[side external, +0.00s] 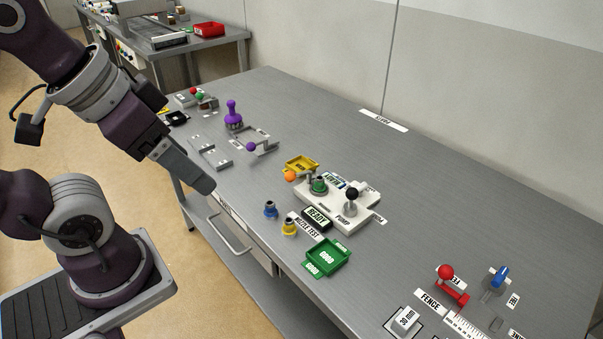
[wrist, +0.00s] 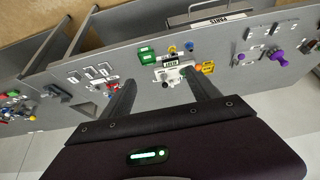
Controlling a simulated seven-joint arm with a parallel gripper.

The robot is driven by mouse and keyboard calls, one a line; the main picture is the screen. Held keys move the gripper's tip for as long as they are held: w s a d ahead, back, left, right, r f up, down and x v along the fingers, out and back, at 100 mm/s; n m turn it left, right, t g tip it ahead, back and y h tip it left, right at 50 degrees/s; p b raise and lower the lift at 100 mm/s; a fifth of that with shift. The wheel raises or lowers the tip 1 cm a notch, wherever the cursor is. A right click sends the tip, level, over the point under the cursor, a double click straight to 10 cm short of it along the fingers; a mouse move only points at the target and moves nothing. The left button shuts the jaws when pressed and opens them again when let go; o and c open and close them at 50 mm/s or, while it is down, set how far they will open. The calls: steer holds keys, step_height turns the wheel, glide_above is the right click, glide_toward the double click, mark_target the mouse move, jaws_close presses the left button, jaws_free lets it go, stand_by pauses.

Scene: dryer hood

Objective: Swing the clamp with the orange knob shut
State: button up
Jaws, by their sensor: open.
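The clamp's orange knob (side external: 290,176) sticks out to the left of the white pump fixture (side external: 341,211), close to the yellow tray. It also shows as a small orange dot in the wrist view (wrist: 198,67). A green nozzle (side external: 319,186) stands on the fixture beside the clamp; how the clamp arm sits against it is too small to tell. My gripper (side external: 208,188) hangs over the table's front edge, left of the knob and apart from it. In the wrist view my gripper (wrist: 160,88) has its two fingers spread, with nothing between them.
A black-knobbed lever (side external: 352,194) rises from the fixture. A yellow tray (side external: 301,164), blue nozzle (side external: 270,209), yellow nozzle (side external: 289,227) and green tray (side external: 328,256) surround it. A purple-knobbed clamp (side external: 252,147) stands farther left. The back middle of the table is clear.

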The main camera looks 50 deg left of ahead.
steer(key=shift+c, duration=0.9)
steer(key=shift+m+g+y, duration=0.4)
steer(key=shift+m+g, duration=0.3)
steer(key=w+a, duration=0.1)
steer(key=w, duration=0.2)
steer(key=w+a, duration=0.1)
steer(key=w, duration=0.2)
steer(key=w+a, duration=0.1)
steer(key=w, duration=0.2)
steer(key=shift+w+r, duration=0.15)
steer(key=shift+w, duration=0.25)
steer(key=shift+c, duration=1.3)
steer(key=m+g+y, duration=0.1)
steer(key=m+g, duration=0.2)
steer(key=m, duration=0.1)
glide_above(291, 172)
steer(key=s+d, duration=0.1)
steer(key=d, duration=0.1)
step_height(291, 172, down, 17)
steer(key=f, duration=0.3)
steer(key=a+f, duration=0.1)
steer(key=f, duration=0.2)
steer(key=w+a+f, duration=0.1)
steer(key=f, duration=0.2)
steer(key=shift+c, duration=0.4)
jaws_close()
